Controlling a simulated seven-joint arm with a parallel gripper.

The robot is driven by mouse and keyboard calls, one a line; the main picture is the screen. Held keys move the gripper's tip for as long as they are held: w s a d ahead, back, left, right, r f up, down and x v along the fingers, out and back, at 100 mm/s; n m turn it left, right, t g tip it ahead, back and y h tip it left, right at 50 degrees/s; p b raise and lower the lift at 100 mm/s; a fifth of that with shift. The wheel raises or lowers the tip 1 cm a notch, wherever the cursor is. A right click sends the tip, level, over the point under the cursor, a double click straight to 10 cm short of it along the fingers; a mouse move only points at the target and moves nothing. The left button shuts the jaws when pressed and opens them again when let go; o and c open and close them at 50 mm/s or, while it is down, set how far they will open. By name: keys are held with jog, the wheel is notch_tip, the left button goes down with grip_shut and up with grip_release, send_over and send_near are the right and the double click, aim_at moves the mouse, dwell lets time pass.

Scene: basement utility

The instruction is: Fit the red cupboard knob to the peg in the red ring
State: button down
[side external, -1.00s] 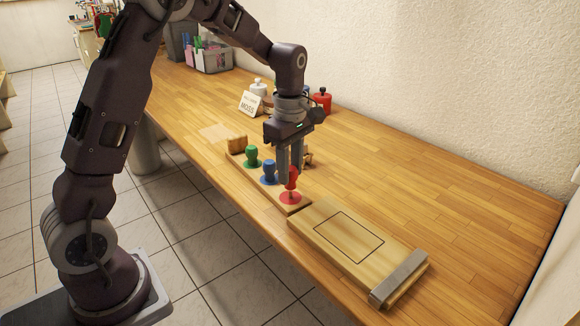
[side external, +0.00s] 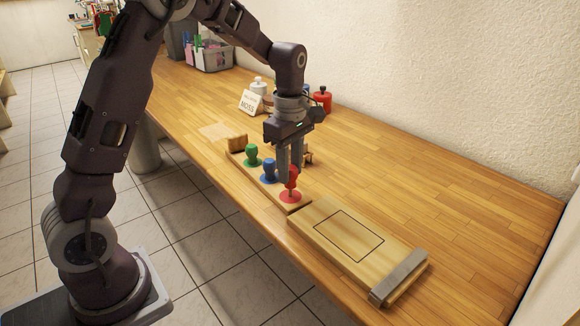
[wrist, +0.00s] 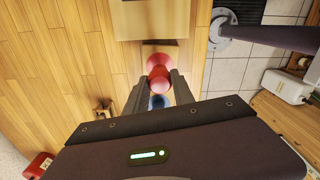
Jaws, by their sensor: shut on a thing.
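My gripper (side external: 288,177) is shut on the red cupboard knob (side external: 292,176) and holds it upright over the red ring (side external: 288,198) at the near end of the wooden peg board (side external: 299,207). A short piece of the peg (side external: 291,192) shows between the knob and the ring. I cannot tell whether the peg's tip is inside the knob.
A blue knob (side external: 269,169) and a green knob (side external: 252,153) stand on the same board, the blue one close to my fingers. A wooden board with a metal end bar (side external: 398,278) lies at the near right.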

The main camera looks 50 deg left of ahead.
jog(key=shift+f, duration=0.3)
jog(key=shift+f, duration=1.1)
jog(key=c, duration=1)
grip_release()
notch_tip(320, 180, up, 6)
jog(key=shift+r, duration=0.5)
